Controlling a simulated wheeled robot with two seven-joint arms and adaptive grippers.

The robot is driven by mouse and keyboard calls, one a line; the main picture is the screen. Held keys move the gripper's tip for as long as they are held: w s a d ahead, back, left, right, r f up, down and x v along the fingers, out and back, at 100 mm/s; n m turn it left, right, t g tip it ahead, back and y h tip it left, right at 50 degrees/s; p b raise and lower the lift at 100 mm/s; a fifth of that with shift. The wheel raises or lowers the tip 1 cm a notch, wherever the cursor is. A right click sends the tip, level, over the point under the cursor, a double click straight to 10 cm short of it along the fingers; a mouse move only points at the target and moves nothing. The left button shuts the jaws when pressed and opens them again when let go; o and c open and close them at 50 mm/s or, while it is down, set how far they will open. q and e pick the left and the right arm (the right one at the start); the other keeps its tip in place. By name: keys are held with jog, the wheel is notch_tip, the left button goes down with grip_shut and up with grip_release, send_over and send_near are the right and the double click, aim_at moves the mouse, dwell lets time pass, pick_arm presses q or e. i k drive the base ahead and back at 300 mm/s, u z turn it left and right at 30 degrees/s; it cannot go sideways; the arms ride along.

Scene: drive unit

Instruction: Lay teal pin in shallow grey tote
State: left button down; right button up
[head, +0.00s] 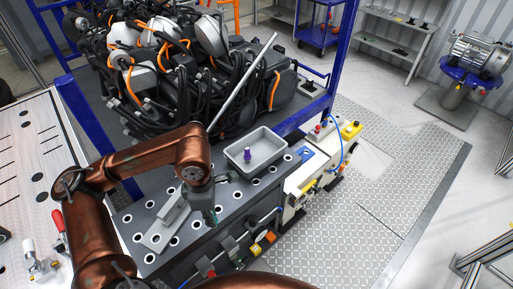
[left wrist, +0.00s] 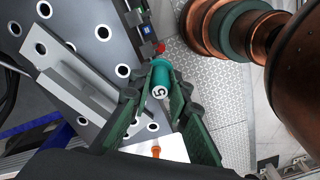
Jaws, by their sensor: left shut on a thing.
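My left gripper (head: 208,214) hangs low over the dark perforated bench, left of and nearer than the tote. In the left wrist view my left gripper (left wrist: 160,92) has its green fingers shut on the teal pin (left wrist: 161,72). The pin's round end, marked with a 5, faces the wrist camera. In the head view the teal pin cannot be made out. The shallow grey tote (head: 268,163) sits on the bench, with a purple pin (head: 247,155) upright in it. My right gripper is not in view.
A grey metal bracket (head: 170,218) lies on the bench left of my left gripper; it also shows in the left wrist view (left wrist: 75,85). A grey rod (head: 243,82) slants up behind the tote. A pile of black cabled units (head: 175,60) fills the blue-framed rack behind.

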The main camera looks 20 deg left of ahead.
aim_at(264, 151)
jog(key=i, duration=1.1)
jog(key=z, duration=0.05)
